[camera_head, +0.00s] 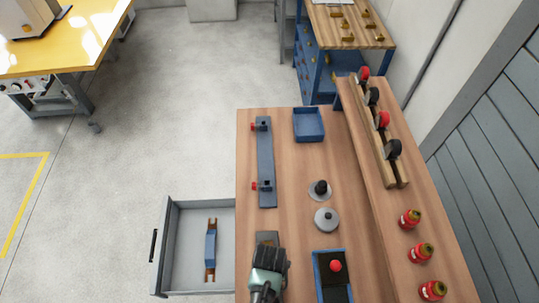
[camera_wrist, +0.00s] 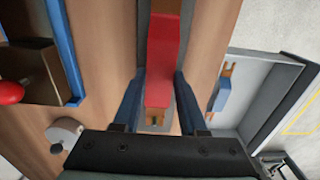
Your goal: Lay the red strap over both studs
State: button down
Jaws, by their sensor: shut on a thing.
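The red strap (camera_wrist: 166,50) runs lengthwise between the two blue fingers of my gripper (camera_wrist: 159,78) in the wrist view, and the fingers are shut on it. A copper-coloured end (camera_wrist: 155,117) shows at its near side. In the head view my gripper (camera_head: 268,250) is over the front left of the bench and hides the strap. The two studs, a far one (camera_head: 265,125) and a near one (camera_head: 266,185), stand on a long blue-grey bar (camera_head: 265,155), ahead of my gripper. Each has a red part at its left. No strap lies across them.
An open drawer (camera_head: 172,220) at the left holds a blue strap (camera_head: 210,247). A blue tray (camera_head: 308,124), round grey pieces (camera_head: 326,220) and a box with a red button (camera_head: 335,266) are on the bench (camera_head: 290,195). A raised shelf (camera_head: 375,215) with red bottles (camera_head: 421,252) borders the right.

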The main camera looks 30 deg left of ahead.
jog(key=shift+c, duration=1.8)
grip_release()
jog(key=shift+o, duration=0.2)
jog(key=o, duration=0.3)
jog(key=shift+r, duration=0.15)
notch_tip(320, 180, up, 7)
jog(key=p, duration=0.7)
